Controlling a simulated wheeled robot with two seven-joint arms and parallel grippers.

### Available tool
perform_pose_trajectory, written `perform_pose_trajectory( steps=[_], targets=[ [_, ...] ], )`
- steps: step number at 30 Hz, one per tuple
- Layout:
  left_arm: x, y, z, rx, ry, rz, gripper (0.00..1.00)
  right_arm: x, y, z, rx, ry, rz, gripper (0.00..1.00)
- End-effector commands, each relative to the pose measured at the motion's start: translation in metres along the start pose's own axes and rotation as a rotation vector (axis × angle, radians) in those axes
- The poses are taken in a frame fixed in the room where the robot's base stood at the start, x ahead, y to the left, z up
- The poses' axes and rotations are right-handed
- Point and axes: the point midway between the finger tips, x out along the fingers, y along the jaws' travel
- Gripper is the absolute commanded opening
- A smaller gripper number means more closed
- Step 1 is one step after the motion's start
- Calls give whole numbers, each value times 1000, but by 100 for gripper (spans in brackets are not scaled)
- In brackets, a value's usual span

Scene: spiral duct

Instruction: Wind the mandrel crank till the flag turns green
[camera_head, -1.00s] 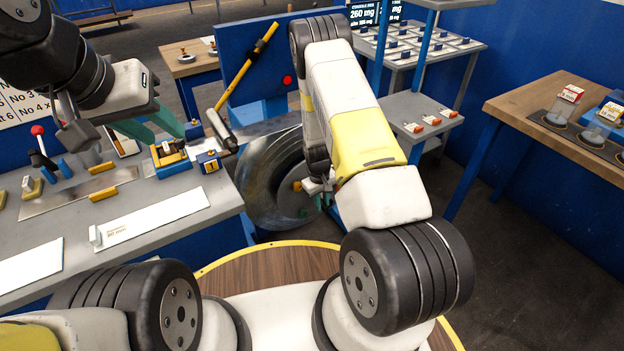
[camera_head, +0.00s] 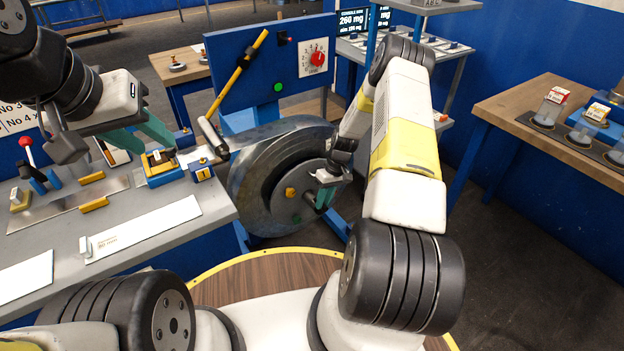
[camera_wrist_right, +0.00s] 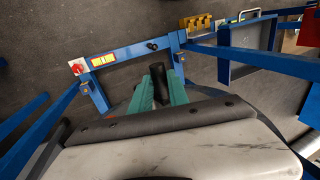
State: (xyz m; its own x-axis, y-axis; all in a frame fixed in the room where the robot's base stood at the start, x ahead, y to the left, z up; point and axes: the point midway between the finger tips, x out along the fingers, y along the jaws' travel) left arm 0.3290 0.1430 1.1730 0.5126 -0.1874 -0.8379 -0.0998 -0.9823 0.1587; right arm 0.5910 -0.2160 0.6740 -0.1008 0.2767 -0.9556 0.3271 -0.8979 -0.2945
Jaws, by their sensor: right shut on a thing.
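The round flag (camera_head: 278,87) on the blue panel shows green. Below it is the large grey metal coil on the mandrel (camera_head: 262,195), with a yellow hub (camera_head: 290,192) at its centre. My right gripper (camera_head: 324,197) is at the right side of the mandrel face, shut on the crank handle. In the right wrist view the dark crank handle (camera_wrist_right: 177,82) stands between and partly behind the teal fingers (camera_wrist_right: 160,90). My left gripper (camera_head: 158,140) is open and empty, above the workbench on the left.
The grey workbench (camera_head: 130,260) holds a yellow-and-blue fixture (camera_head: 160,168) below my left gripper. A wooden table (camera_head: 500,100) stands at right, with clear floor before it.

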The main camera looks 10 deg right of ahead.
Motion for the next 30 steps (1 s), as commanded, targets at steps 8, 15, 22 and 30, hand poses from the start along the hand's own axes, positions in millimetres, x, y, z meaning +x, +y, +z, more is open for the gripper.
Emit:
perform_pose_trajectory(
  steps=[8,15,22,30],
  targets=[
    [0,0,0,0,0,0,36,0,3,2,2,-1,4,42],
    [0,0,0,0,0,0,36,0,1,1,1,-1,3,42],
    [0,0,0,0,0,0,36,-21,2,0,1,2,5,42],
    [0,0,0,0,0,0,36,-65,3,1,3,1,5,42]
  ],
)
